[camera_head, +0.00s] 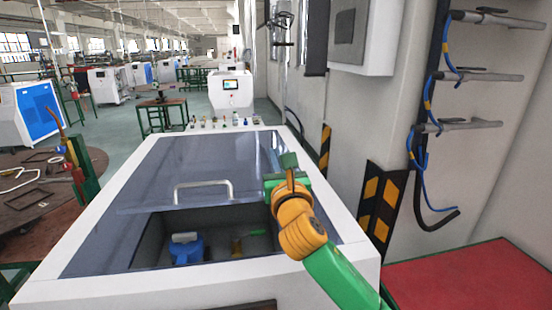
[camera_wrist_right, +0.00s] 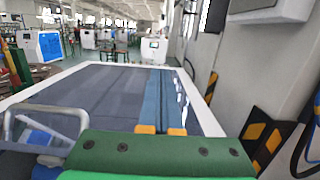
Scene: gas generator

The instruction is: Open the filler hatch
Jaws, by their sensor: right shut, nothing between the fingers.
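The filler hatch (camera_head: 190,165) is a grey, glossy, see-through panel in the white top of the generator. A silver bar handle (camera_head: 203,190) stands near its front edge, and it also shows at the left of the right wrist view (camera_wrist_right: 46,112). An opening lies in front of the hatch edge, showing a blue object (camera_head: 187,252) inside. My right gripper (camera_head: 288,166) is shut and empty, over the right side of the hatch, to the right of the handle and apart from it. Its yellow fingertips (camera_wrist_right: 160,130) sit together in the wrist view. My left gripper is not in view.
The generator's white rim (camera_head: 347,228) surrounds the hatch. Small controls (camera_head: 222,122) line its far edge. A wall with black-and-yellow guards (camera_head: 380,205) and hoses stands at the right. A red-topped table (camera_head: 470,275) is at the near right.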

